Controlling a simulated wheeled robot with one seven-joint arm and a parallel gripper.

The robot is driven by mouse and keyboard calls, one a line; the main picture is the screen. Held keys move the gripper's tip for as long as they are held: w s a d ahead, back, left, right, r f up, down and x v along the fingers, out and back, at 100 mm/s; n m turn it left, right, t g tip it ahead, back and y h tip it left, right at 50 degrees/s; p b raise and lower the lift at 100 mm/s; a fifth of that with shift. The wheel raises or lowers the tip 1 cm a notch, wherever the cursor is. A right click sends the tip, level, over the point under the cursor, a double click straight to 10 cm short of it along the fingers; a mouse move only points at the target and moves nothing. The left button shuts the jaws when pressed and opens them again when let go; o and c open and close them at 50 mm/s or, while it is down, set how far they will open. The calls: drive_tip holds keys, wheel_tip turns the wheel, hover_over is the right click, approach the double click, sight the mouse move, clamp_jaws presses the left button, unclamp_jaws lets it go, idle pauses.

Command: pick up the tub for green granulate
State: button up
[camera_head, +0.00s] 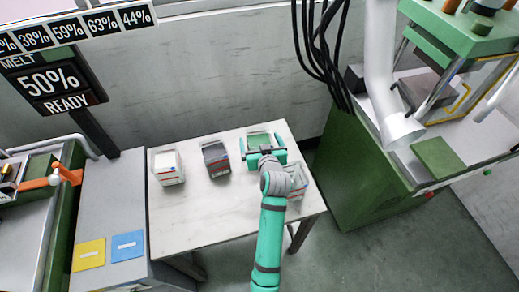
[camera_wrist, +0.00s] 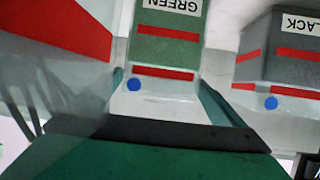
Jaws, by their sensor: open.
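The tub for green granulate (camera_head: 259,138) stands at the back of the table, a clear tub with green contents. In the wrist view, the tub (camera_wrist: 165,48) shows a label reading GREEN, red bands and a blue dot. My gripper (camera_head: 263,152) is at its near side, at the end of my teal arm. In the wrist view my gripper (camera_wrist: 163,88) is open, with one finger on each side of the tub's lower part in the picture. I cannot tell whether the fingers touch it. My arm and gripper partly hide the tub in the head view.
The black tub (camera_head: 215,159) stands to the left, labelled in the wrist view (camera_wrist: 283,62). A white tub (camera_head: 168,167) is farther left. Another tub (camera_head: 298,181) stands close by, right of my arm. The table (camera_head: 205,218) is bare in front.

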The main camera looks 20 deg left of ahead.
drive_tip(key=shift+w+a+f, duration=0.2)
drive_tip(key=shift+w+a, duration=0.1)
drive_tip(key=shift+w, duration=0.15)
drive_tip(key=shift+w+r, duration=0.1)
drive_tip(key=c, duration=2.1)
